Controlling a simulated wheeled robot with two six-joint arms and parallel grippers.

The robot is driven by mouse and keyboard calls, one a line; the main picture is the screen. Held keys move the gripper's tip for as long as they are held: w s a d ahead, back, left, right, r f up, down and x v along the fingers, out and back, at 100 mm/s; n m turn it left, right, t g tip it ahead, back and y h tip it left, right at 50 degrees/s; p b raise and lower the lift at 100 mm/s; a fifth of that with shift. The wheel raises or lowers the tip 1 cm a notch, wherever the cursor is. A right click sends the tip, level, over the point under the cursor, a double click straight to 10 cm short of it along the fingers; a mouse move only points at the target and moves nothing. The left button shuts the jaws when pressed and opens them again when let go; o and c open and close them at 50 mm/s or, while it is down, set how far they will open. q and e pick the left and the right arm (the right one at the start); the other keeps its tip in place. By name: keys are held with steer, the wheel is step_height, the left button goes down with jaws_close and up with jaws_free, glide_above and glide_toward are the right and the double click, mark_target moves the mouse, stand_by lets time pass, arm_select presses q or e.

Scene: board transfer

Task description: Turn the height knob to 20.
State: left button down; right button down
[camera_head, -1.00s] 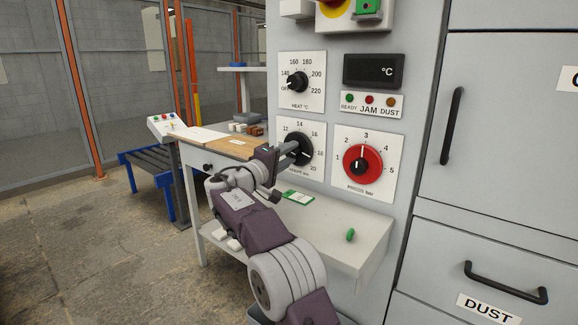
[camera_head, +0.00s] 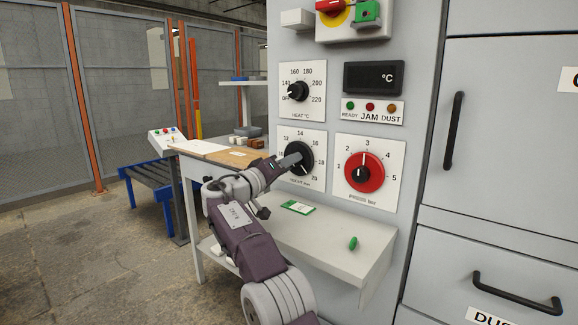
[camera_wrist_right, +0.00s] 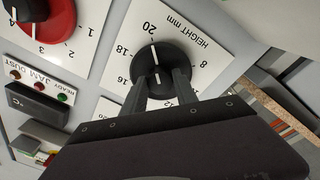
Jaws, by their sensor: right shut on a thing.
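In the right wrist view, both fingers of the gripper (camera_wrist_right: 160,82) are shut on the raised grip of the height knob (camera_wrist_right: 180,62). The knob's white pointer line points close to the 20 mark there; the fingers hide part of the dial. My left gripper is not in view.
The heat knob (camera_head: 297,91) is just above, and the red press knob (camera_head: 364,173) is to the right. A grey shelf (camera_head: 340,245) juts out below, with a green-and-white card (camera_head: 298,207) and a green object (camera_head: 353,243) on it. A wooden-topped table (camera_head: 215,155) stands to the left.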

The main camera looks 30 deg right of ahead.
stand_by(0.4)
steer(key=c, duration=0.9)
jaws_free()
steer(key=shift+c, duration=0.2)
steer(key=v, duration=0.9)
